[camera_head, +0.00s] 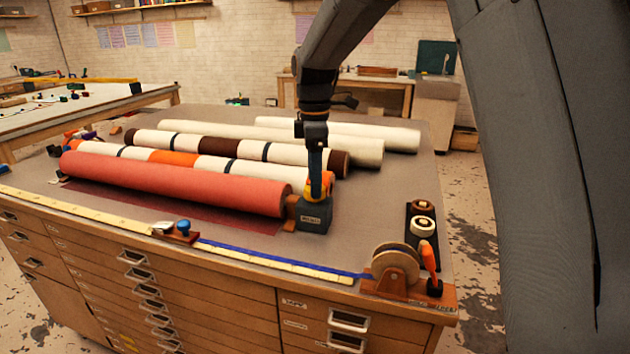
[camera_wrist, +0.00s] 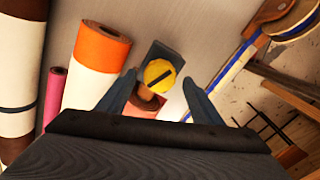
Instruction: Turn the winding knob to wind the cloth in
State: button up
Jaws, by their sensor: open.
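A yellow round knob (camera_wrist: 159,73) with a dark bar across its face sits on a dark block (camera_head: 315,214) at the right end of a red cloth roll (camera_head: 170,182). A flat dark-red strip of cloth (camera_head: 200,215) lies on the table in front of the roll. My gripper (camera_wrist: 160,84) is open, its fingers on either side of the knob in the wrist view; I cannot tell whether they touch it. In the head view my gripper (camera_head: 316,172) points down just above the block and hides part of the knob.
White and banded rolls (camera_head: 330,130) lie behind the red one. A yellow ruler (camera_head: 80,207) and a blue-knobbed wooden slider (camera_head: 180,229) run along the front edge. A tape dispenser (camera_head: 397,268) stands at the front right corner.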

jog(key=shift+f, duration=0.8)
jog(key=c, duration=1.1)
jog(key=shift+o, duration=0.2)
